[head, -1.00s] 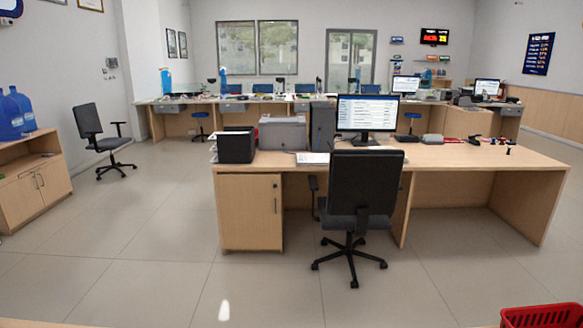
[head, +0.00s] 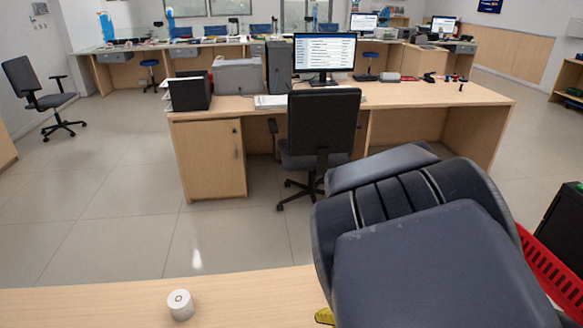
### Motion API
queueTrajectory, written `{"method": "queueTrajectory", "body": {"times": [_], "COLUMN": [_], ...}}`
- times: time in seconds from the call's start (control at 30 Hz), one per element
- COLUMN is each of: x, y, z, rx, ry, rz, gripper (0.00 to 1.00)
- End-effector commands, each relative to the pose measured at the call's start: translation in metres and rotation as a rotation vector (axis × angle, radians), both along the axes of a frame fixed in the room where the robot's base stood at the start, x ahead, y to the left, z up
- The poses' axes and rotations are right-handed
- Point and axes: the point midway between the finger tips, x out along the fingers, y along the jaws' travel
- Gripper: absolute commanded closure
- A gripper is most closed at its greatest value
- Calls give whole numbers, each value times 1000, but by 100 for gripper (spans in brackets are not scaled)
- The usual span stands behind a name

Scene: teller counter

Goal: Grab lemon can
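No can that I can identify as a lemon can shows. A small yellow thing (head: 325,316) lies at the bottom edge of the head view, mostly hidden behind my arm; I cannot tell what it is. A white cylinder (head: 180,305) with a ring mark on top stands upright on the near wooden counter, at the lower left. My dark grey arm fills the lower right of the view. My gripper does not show.
The near wooden counter (head: 80,305) is bare around the white cylinder. A red basket (head: 552,270) is at the right edge, beside a black object (head: 562,228). Beyond the floor stand a black office chair (head: 322,122) and a wooden desk (head: 208,160).

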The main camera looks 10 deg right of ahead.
Motion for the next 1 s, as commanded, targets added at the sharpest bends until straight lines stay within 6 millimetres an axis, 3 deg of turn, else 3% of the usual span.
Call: {"method": "queueTrajectory", "body": {"times": [0.1, 0.3, 0.73, 1.0], "x": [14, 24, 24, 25], "y": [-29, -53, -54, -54], "z": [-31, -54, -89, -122], "rx": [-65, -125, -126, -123], "ry": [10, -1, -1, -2], "rz": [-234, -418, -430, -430], "gripper": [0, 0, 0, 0]}}
